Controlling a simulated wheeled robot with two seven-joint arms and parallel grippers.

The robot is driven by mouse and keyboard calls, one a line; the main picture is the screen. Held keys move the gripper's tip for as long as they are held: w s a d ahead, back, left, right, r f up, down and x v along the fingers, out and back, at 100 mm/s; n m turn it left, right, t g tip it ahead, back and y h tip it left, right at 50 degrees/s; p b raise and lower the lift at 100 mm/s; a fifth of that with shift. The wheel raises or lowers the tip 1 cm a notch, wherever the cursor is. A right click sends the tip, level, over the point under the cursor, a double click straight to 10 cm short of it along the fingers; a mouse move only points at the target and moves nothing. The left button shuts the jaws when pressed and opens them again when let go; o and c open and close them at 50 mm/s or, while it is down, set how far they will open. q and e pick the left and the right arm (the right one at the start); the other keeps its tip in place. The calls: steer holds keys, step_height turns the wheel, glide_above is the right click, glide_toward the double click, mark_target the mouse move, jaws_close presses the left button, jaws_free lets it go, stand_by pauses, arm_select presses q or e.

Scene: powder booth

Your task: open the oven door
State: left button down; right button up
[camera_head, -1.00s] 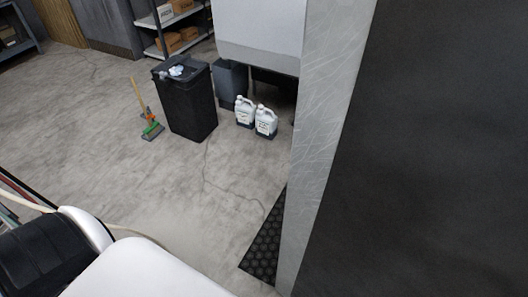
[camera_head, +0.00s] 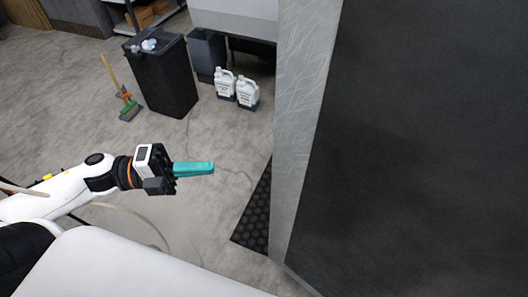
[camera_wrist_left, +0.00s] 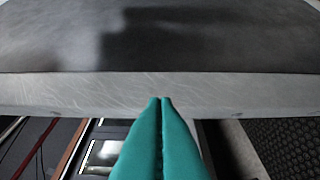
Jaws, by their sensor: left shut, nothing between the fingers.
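A large dark panel (camera_head: 420,150), which looks like the oven door, fills the right of the head view, with a scratched grey metal edge (camera_head: 300,120) along its left side. No handle shows on it. In the left wrist view the dark face (camera_wrist_left: 220,40) and grey edge (camera_wrist_left: 90,92) lie across the top. My left gripper (camera_head: 212,167) has teal fingers, shut and empty, pointing right toward the grey edge with a gap in the head view. In the left wrist view its fingertips (camera_wrist_left: 161,99) overlap the grey edge's lower border. My right gripper is not in view.
A black patterned mat (camera_head: 255,215) lies on the floor by the panel's foot. Beyond are a black bin (camera_head: 160,80), a smaller grey bin (camera_head: 207,55), two white jugs (camera_head: 237,90) and a broom (camera_head: 125,100). Open floor lies around my left arm.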

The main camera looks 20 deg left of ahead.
arm_select(q)
steer(key=d, duration=0.1)
steer(key=p, duration=0.2)
glide_toward(285, 151)
steer(key=d, duration=0.5)
steer(key=shift+w+d+p, duration=0.2)
steer(key=shift+w+p, duration=0.45)
steer(key=shift+w, duration=0.55)
